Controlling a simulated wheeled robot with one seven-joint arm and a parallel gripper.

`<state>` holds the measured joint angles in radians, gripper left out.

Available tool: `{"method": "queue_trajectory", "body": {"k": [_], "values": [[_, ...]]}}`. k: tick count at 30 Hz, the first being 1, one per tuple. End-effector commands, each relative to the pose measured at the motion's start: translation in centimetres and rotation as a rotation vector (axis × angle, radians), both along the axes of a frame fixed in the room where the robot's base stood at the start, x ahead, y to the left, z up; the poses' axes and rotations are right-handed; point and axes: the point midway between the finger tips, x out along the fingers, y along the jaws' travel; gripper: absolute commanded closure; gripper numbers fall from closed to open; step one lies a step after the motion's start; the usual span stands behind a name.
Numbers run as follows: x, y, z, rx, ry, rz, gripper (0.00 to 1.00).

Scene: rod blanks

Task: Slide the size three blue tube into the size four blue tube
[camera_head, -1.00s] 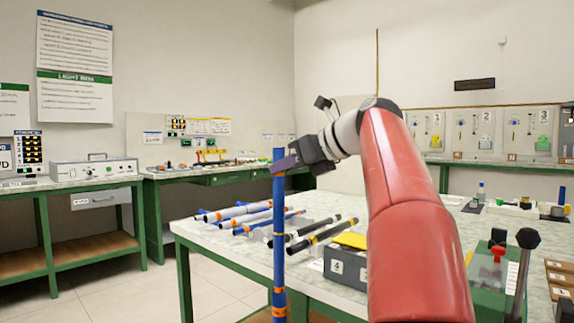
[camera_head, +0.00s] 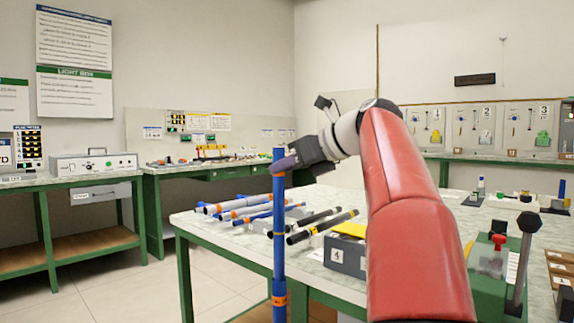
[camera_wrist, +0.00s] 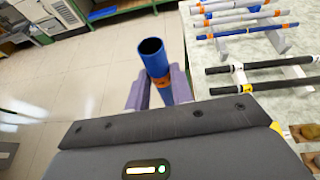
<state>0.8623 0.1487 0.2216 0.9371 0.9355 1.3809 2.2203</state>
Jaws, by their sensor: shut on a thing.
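A blue tube (camera_head: 279,215) stands upright in front of the table's left side, with orange bands near my fingers and low down. My gripper (camera_head: 284,166) is shut on this tube near its top. In the wrist view, the held tube (camera_wrist: 152,52) shows its open dark end, and my gripper fingers (camera_wrist: 160,97) press on both sides by an orange band. The tube's lower end runs out of the head view. I cannot tell whether the lower part is a second tube. More blue tubes (camera_head: 262,215) lie among grey ones on the table. Their sizes are not readable.
The table (camera_head: 218,235) has a rack with black rods (camera_head: 318,230) with yellow bands. A grey box marked 4 (camera_head: 345,256) stands near its front edge. A green fixture with a lever (camera_head: 522,262) is at the right. Open floor (camera_head: 150,290) lies left of the table.

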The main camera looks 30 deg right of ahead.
Motion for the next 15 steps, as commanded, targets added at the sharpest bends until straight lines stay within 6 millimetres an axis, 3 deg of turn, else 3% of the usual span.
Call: {"method": "queue_trajectory", "body": {"k": [15], "values": [[0.0, 0.0, -1.4, 0.001, 0.000, 0.000, 0.90]]}}
